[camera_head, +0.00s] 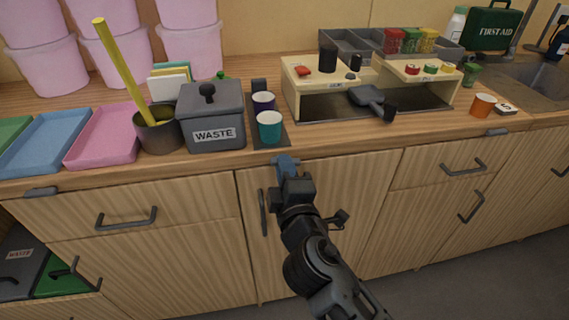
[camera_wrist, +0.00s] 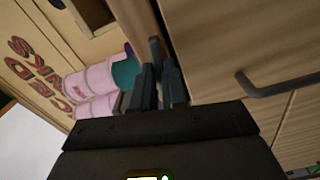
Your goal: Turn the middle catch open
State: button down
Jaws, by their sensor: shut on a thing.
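The middle catch (camera_head: 285,160) is a small grey-blue piece on the front edge of the wooden counter, above the cupboard door (camera_head: 335,225). My gripper (camera_head: 289,174) reaches up to it from below and is shut on it, hiding much of it. In the wrist view my two dark fingers (camera_wrist: 161,85) stand close together with the end of the catch (camera_wrist: 155,50) between and beyond their tips. I cannot tell exactly how far the catch is turned.
Similar catches sit on the counter edge at left (camera_head: 41,191) and right (camera_head: 496,131). A teal cup (camera_head: 269,127) stands close behind the middle catch, with a waste bin (camera_head: 211,116) to its left. A vertical door handle (camera_head: 263,212) is beside my gripper.

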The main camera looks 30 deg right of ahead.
jog(key=shift+r+n+p, duration=0.1)
jog(key=shift+n+p, duration=0.4)
jog(key=shift+n, duration=0.6)
jog(key=c, duration=1.2)
grip_release()
jog(key=shift+o, duration=0.2)
jog(key=shift+s, duration=0.1)
jog(key=b+v, duration=0.1)
jog(key=v, duration=0.6)
jog(key=shift+s+a+b, duration=0.15)
jog(key=shift+s+b, duration=0.15)
